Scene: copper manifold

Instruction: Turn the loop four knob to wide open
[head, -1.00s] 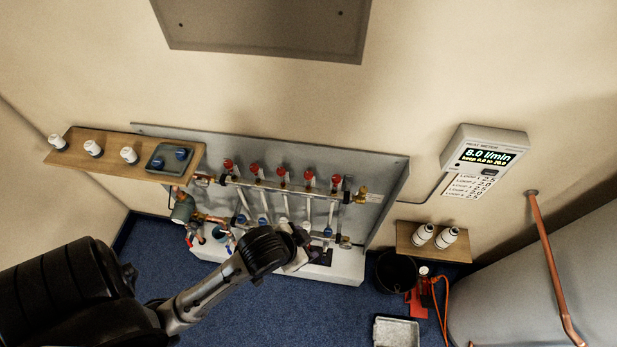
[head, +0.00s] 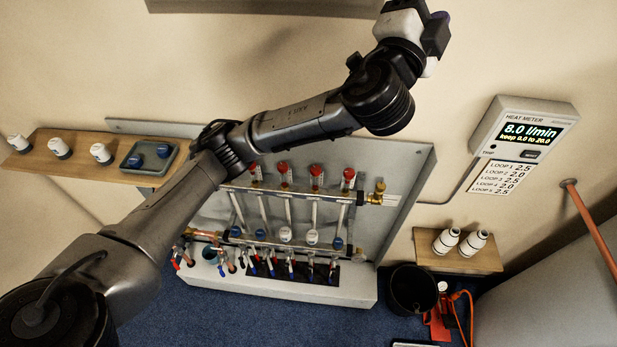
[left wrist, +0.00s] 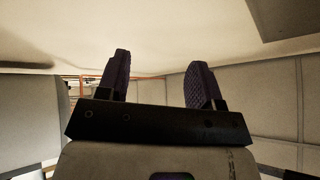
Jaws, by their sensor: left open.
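The copper manifold (head: 275,242) is on a grey back plate. Its lower row holds blue and white knobs; the fourth from the left is a white knob (head: 312,237), with a blue knob (head: 338,243) to its right. Which one is loop four is not marked legibly. Red caps (head: 315,171) top the upper row, partly hidden by my left arm. My left gripper (head: 436,30) is raised high against the wall, well above the manifold and apart from it. In the left wrist view its two purple-padded fingers (left wrist: 160,78) are apart and empty. My right gripper is not in view.
A heat meter (head: 525,127) reads 8.0 l/min, above a loop list card (head: 497,177). A left shelf (head: 75,160) holds white caps and a tray (head: 150,158) with blue caps. A right shelf (head: 480,258) holds two white bottles. A black bucket (head: 412,291) stands below.

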